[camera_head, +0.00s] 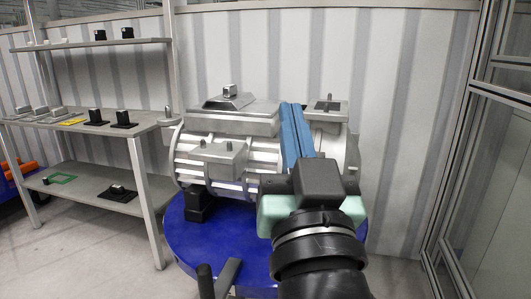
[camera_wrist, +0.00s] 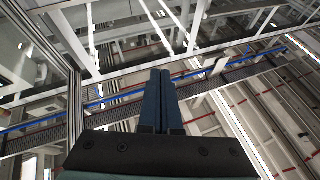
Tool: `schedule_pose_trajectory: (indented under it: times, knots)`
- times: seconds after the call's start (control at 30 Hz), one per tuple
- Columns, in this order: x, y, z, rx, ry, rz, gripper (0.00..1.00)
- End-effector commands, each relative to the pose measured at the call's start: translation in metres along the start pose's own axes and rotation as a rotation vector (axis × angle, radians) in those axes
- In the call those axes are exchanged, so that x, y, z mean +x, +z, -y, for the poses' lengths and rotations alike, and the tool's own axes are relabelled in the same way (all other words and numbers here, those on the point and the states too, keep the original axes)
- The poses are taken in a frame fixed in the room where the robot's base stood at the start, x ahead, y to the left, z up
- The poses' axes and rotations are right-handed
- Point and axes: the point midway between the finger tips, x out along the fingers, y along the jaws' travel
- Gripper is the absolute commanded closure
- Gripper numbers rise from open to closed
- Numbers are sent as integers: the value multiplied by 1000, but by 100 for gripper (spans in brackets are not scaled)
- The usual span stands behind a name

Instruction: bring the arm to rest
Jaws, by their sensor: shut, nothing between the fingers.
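My gripper (camera_head: 290,110) is in the head view with its two long blue fingers pointing up, side by side. The fingers are shut with nothing between them. In the wrist view the closed fingers (camera_wrist: 162,95) point away from the camera toward ceiling beams. My black and mint-green wrist is below the fingers in the head view. The fingers overlap the silver drive unit (camera_head: 215,155) in the picture and hide part of its middle. I cannot tell how far they are from it.
The drive unit stands on a round blue table (camera_head: 220,240). A shelf rack (camera_head: 95,125) with several small parts stands at the left. A glass-panelled frame (camera_head: 495,150) is at the right. A corrugated wall (camera_head: 400,90) is behind. Grey floor (camera_head: 80,250) shows at the lower left.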

Motion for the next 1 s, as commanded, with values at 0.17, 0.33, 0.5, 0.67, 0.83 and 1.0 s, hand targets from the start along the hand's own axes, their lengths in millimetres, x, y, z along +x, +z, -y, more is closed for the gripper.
schedule_pose_trajectory:
  times: [0.17, 0.33, 0.5, 0.67, 0.83, 1.0]
  knots:
    - [-31, -131, 50, -122, 19, -343, 100]
    - [-4, -196, 55, -135, 35, -361, 100]
    - [20, -242, 59, -135, 34, -358, 100]
    - [42, -286, 63, -135, 34, -356, 100]
    - [65, -332, 68, -135, 34, -355, 100]
    - [89, -379, 72, -135, 33, -354, 100]
